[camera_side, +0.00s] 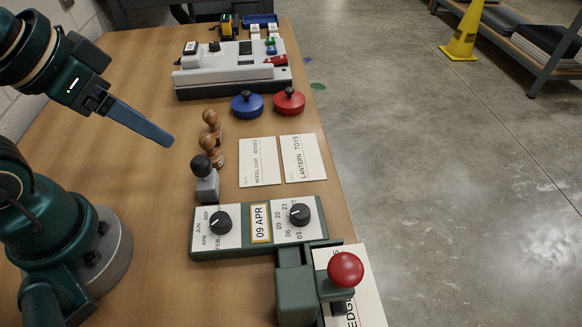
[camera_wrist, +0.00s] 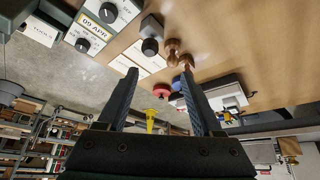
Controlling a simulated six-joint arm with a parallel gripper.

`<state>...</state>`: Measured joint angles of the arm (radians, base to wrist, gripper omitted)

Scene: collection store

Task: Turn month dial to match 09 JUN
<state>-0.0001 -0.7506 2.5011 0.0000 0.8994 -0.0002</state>
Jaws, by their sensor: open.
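The green-framed date unit (camera_side: 260,248) lies on the table with its window (camera_side: 260,222) reading 09 APR. Its left black knob, the month dial (camera_side: 220,223), has month labels around it, JUN and SEP above and APR and FEB below. Its right knob, the day dial (camera_side: 300,214), has numbers around it. In the wrist view the month dial (camera_wrist: 108,12) is at the top and the window (camera_wrist: 94,27) shows 09 APR. My gripper (camera_side: 167,139) is open and empty, above the table to the upper left of the unit; its fingers (camera_wrist: 159,72) are spread in the wrist view.
A black-knobbed grey stamp (camera_side: 206,182) stands just behind the month dial, with wooden stamps (camera_side: 212,138) beyond. A red-knobbed press (camera_side: 345,272) adjoins the unit at the front right. Cards (camera_side: 258,162), blue (camera_side: 247,106) and red (camera_side: 289,102) lidded pots and a grey device (camera_side: 232,75) lie farther back.

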